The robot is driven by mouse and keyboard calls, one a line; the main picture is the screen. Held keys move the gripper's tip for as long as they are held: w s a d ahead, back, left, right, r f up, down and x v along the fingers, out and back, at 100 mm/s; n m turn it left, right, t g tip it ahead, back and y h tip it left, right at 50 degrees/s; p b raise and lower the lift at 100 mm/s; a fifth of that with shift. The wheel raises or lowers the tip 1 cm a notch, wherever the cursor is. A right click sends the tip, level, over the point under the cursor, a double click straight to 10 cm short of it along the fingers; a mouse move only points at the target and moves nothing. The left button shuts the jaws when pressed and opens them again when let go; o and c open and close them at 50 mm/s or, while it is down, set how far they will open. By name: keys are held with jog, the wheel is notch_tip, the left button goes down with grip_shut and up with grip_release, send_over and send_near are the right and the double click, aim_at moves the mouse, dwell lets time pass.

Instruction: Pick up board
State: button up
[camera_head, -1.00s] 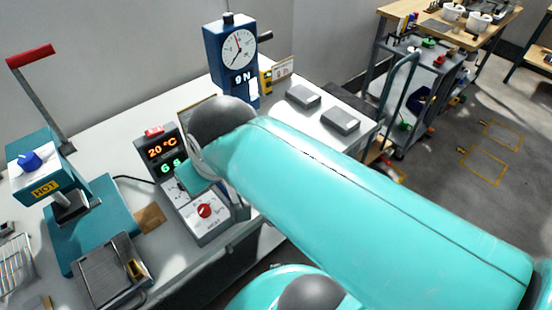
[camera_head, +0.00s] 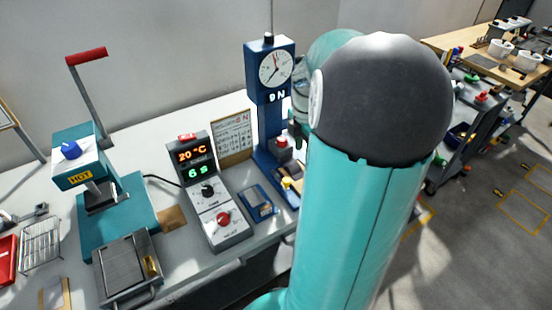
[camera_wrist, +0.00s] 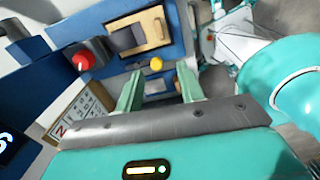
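A tan board (camera_wrist: 152,28) with a dark square plate beside it lies on the blue base of the dial stand in the wrist view. I cannot tell for sure that it is the task's board. The head view shows only part of the gripper beside the blue dial stand (camera_head: 268,105).
A red button (camera_wrist: 83,61) and a yellow knob (camera_wrist: 156,63) stand close to the fingers. A framed sign (camera_head: 232,140), a control box (camera_head: 212,195) and a hot press (camera_head: 118,205) stand left of the dial stand. A brown sheet (camera_head: 172,218) lies beside the press.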

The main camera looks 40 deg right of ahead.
jog(key=d, duration=0.2)
send_near(299, 174)
jog(key=shift+n, duration=0.4)
jog(key=s+f, duration=0.1)
jog(key=f, duration=0.1)
jog(key=s+a+f, duration=0.1)
jog(key=s+f, duration=0.1)
jog(key=s+a+f, duration=0.1)
jog(key=s+f, duration=0.1)
jog(key=f, duration=0.1)
jog(key=shift+s, duration=0.2)
jog(key=shift+c, duration=0.5)
jog(key=shift+d, duration=0.1)
grip_shut()
